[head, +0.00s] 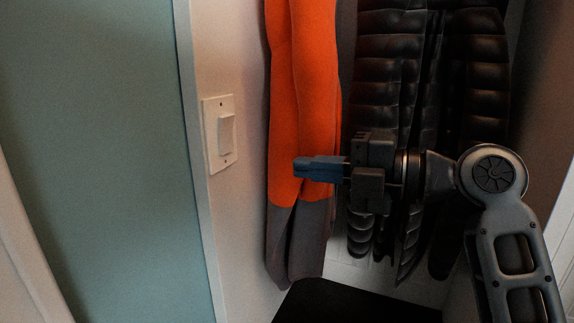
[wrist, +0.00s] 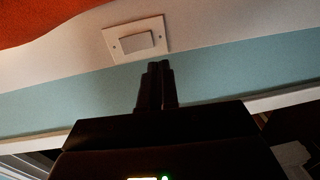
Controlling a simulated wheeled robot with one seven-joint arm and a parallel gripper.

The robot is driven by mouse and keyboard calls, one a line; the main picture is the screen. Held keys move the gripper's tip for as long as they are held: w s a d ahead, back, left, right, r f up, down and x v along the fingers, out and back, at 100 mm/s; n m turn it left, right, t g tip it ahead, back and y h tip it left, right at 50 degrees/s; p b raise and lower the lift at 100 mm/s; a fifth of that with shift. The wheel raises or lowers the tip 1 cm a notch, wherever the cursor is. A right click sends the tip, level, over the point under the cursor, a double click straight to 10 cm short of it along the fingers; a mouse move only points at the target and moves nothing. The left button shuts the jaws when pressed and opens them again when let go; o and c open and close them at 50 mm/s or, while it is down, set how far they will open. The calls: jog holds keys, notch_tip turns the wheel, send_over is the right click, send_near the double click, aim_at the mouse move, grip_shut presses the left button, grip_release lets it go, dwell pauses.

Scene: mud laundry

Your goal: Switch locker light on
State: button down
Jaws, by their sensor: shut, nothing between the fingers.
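A white light switch with a raised rocker (head: 226,135) on a rectangular plate (head: 212,149) is fixed to the pale wall at the left of centre in the head view. The wrist view shows the switch (wrist: 137,40) at the top, just beyond my fingertips. My gripper (head: 296,168) is shut and empty, its blue fingers pointing left toward the wall, to the right of the switch and a little lower in the picture. It shows dark in the wrist view (wrist: 160,66). A gap shows between fingertips and switch in the head view. No locker light is in view.
An orange and grey garment (head: 300,100) hangs behind my fingers. A dark quilted garment (head: 385,90) hangs behind my gripper. A teal panel (head: 95,140) fills the left side. A black surface (head: 350,302) lies low at the bottom centre.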

jog(key=shift+f+v, duration=0.15)
jog(key=shift+v, duration=0.6)
jog(key=shift+f+v, duration=0.15)
jog(key=shift+v, duration=0.55)
